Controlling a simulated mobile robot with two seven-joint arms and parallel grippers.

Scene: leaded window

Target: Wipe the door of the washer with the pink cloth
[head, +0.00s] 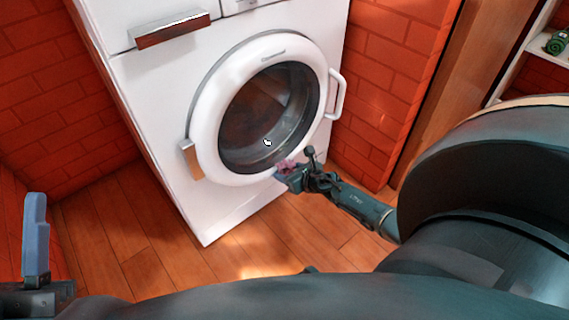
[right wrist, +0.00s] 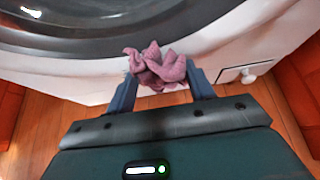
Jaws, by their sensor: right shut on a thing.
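The white washer (head: 160,85) stands ahead with its round door (head: 212,150) closed; the door has a white rim, dark glass and a handle (head: 337,95) at its right. My right gripper (head: 288,174) is shut on the crumpled pink cloth (head: 289,164), at the lower right part of the door rim. In the right wrist view the cloth (right wrist: 158,70) bunches up between the blue fingers of the gripper (right wrist: 160,80) and overlaps the white rim. I cannot tell whether it touches the door. My left gripper (head: 36,240) shows at the lower left edge, away from the washer, with one blue finger visible.
Red brick walls (head: 395,65) stand on both sides of the washer. The wooden floor (head: 135,245) before it is clear. A shelf (head: 520,68) with a small green object (head: 557,43) is at the far right. A small filter hatch (right wrist: 243,73) sits low on the washer front.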

